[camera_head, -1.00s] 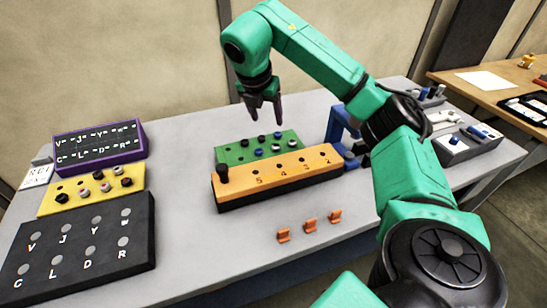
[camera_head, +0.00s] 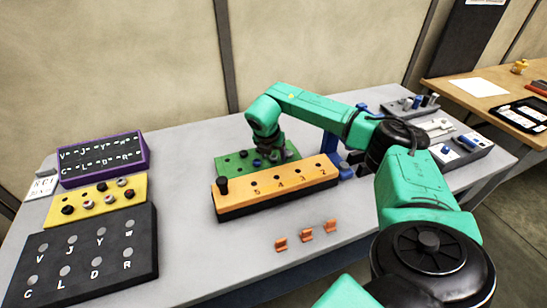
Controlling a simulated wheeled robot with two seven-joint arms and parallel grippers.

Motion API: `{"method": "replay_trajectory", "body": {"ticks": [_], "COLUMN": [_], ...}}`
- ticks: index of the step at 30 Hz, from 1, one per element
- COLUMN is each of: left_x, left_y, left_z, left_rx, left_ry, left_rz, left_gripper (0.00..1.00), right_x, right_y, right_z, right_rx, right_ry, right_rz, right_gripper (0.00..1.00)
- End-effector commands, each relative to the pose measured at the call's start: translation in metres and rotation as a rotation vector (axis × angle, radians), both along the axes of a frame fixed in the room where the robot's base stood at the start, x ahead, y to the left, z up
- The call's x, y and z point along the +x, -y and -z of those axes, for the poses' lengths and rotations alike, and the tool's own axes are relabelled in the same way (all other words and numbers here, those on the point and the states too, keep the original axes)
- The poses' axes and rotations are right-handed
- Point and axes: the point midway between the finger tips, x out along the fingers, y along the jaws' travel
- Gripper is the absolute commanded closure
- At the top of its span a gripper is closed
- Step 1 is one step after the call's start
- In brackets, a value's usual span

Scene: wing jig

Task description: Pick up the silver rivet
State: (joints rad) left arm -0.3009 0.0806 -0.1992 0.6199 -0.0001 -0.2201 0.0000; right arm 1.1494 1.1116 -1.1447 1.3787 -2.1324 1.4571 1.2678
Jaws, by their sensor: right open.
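The green board (camera_head: 228,164) stands behind the orange block, with small dark and blue rivets (camera_head: 257,163) in it. My right gripper (camera_head: 281,158) is low over the right half of this board, its arm coming in from the right. Its fingers are small and partly hidden behind my wrist, and they are open. I cannot pick out a silver rivet for certain; the gripper and wrist cover part of the board. My left gripper is not in view.
The orange block (camera_head: 270,196) with a dark peg stands just in front of the green board. A yellow board (camera_head: 88,212), a black lettered board (camera_head: 85,278) and a purple-edged panel (camera_head: 147,156) stand left. Orange clips (camera_head: 306,235) lie in front. Grey trays (camera_head: 480,150) stand right.

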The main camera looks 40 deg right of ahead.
Motion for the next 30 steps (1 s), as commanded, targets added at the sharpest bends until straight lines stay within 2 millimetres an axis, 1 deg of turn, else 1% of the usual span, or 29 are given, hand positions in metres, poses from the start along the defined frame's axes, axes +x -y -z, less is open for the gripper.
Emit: {"method": "replay_trajectory", "body": {"ticks": [1,2,3,5,6,7,16,20,23,26,29,30], "left_x": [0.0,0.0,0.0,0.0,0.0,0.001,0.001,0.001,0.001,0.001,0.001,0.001], "left_y": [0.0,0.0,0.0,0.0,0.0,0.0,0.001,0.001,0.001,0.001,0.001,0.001], "left_z": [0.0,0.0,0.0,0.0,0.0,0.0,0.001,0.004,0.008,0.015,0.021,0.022], "left_rx": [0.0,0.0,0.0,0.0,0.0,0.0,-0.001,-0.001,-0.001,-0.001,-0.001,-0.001], "left_ry": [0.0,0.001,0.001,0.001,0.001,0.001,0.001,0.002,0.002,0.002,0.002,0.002], "left_rz": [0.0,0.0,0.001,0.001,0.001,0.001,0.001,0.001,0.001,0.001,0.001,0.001], "left_gripper": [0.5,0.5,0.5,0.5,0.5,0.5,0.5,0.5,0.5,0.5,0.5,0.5], "right_x": [0.0,0.0,0.0,0.0,0.0,0.0,0.0,0.001,0.001,0.002,0.002,0.002], "right_y": [0.0,0.0,0.0,0.0,0.0,0.0,0.0,0.0,0.0,-0.001,-0.001,-0.001], "right_z": [0.0,0.0,0.0,0.0,0.0,0.0,-0.002,-0.011,-0.028,-0.057,-0.096,-0.112], "right_rx": [0.0,0.0,0.0,0.0,0.0,0.0,0.001,0.001,0.002,0.002,0.003,0.003], "right_ry": [0.001,0.001,0.001,0.001,0.001,0.001,0.002,0.004,0.006,0.009,0.011,0.011], "right_rz": [0.0,0.0,0.0,0.0,0.0,0.0,0.0,0.001,0.0,0.0,0.0,0.0], "right_gripper": [0.32,0.44,0.59,0.82,0.97,1.0,1.0,1.0,1.0,1.0,1.0,1.0]}}
